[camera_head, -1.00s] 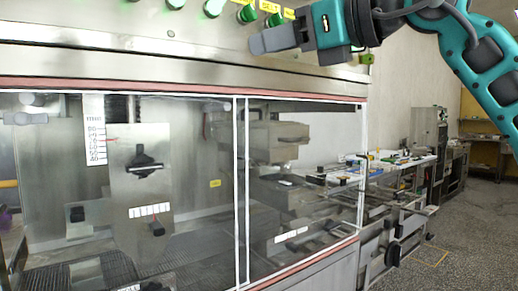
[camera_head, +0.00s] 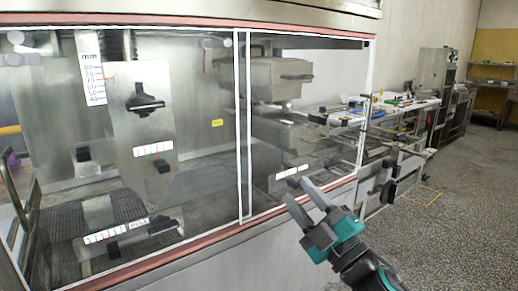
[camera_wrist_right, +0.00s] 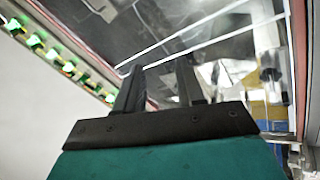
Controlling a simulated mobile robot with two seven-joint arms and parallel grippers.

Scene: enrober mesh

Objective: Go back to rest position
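My right gripper (camera_head: 298,195) is in front of the lower right part of the machine's window in the head view. Its arm comes in from the bottom edge, and the fingers point up and left. In the right wrist view the two dark fingers (camera_wrist_right: 158,75) stand apart with nothing between them, so it is open and empty. I cannot tell from the head view how far the fingertips are from the window. My left gripper is in neither view now.
The large steel machine (camera_head: 270,255) with clear window panels (camera_head: 200,60) fills the left and centre. Lit green buttons (camera_wrist_right: 35,43) show in the right wrist view. A bench with small items (camera_head: 405,106) stands behind to the right. The speckled floor (camera_head: 475,190) at right is clear.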

